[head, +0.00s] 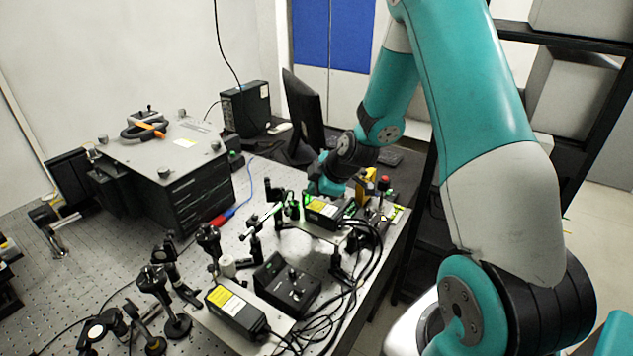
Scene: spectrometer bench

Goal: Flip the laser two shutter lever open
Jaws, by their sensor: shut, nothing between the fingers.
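Two black laser boxes with yellow labels show on the bench. One (322,210) is at the middle right and the other (236,309) is nearer, at the lower middle. I cannot tell which is laser two. My gripper (318,187) is at the end of the teal arm, low over the far laser box, close to its upper left end. It is shut and holds nothing. Whether it touches anything is too small to tell. No shutter lever can be made out clearly; small green-tinted mounts (291,209) stand just left of the gripper.
A black control box (286,285) and bundled black cables (369,250) lie between and beside the lasers. Optic posts (208,240) crowd the front. A large dark instrument box (165,175) stands at left. A monitor (303,115) is behind my gripper. Bare perforated bench (90,245) shows at left.

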